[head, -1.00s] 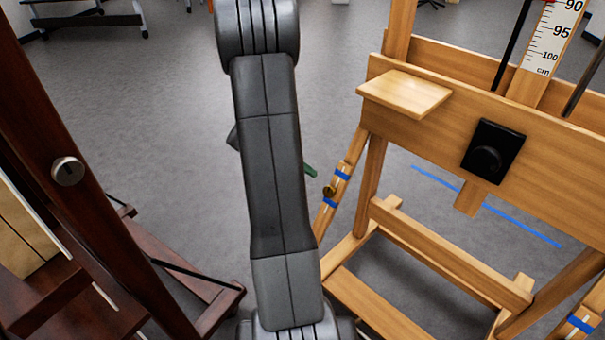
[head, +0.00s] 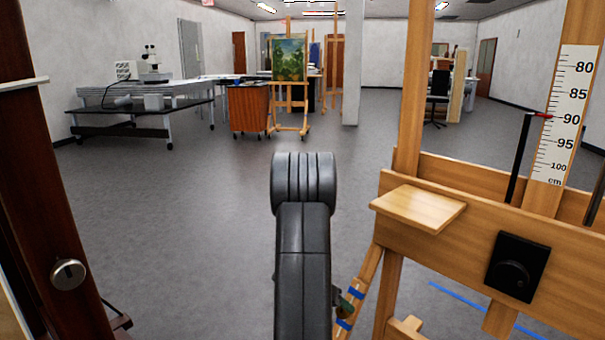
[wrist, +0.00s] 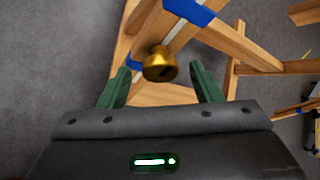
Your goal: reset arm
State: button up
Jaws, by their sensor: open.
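My arm rises in the middle of the head view, and it hides most of my gripper. A green finger of my gripper (head: 346,303) shows beside the arm, near the easel's taped wooden leg. In the wrist view my gripper (wrist: 161,80) is open, with its two green fingers apart. A brass knob (wrist: 160,65) on the wooden leg appears between and just beyond the fingertips. I cannot tell whether the fingers touch it. No object is held.
A light wooden easel (head: 470,230) with a ruler (head: 566,115) and black knob (head: 517,267) stands close on the right. A dark wooden post (head: 40,200) is close on the left. Open grey floor (head: 200,200) lies ahead. A painting (head: 289,59) stands far back.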

jog(key=shift+x, duration=0.75)
